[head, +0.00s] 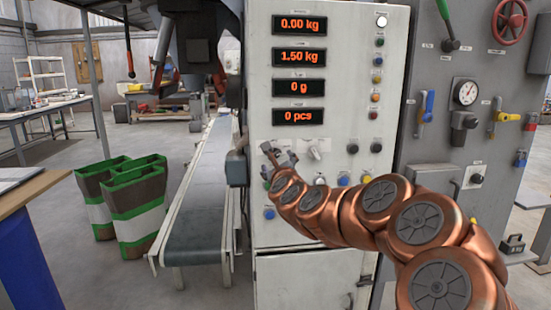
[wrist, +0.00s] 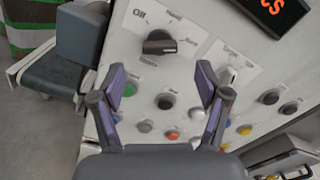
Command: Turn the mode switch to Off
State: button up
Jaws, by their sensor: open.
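The mode switch (wrist: 160,42), a dark rotary knob on a pale label plate, shows in the wrist view just beyond my fingertips. Small labels surround it, and a larger one at its upper left seems to read Off. Its grip bar lies roughly level across the picture; the exact setting is too small to read. My gripper (wrist: 160,80) is open and empty, with its fingers spread below the switch and apart from it. In the head view my gripper (head: 275,154) is at the left part of the cabinet front, below the displays, and hides the switch.
A second, paler rotary switch (wrist: 228,75) is close by the right finger. Several push buttons, including a green one (wrist: 129,90), lie below. A grey box (wrist: 80,35) juts out at the left. The conveyor (head: 197,205) runs left of the cabinet (head: 335,90).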

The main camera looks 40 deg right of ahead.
aim_at(275, 155)
jog(key=shift+x, duration=2.7)
jog(key=c, duration=1.2)
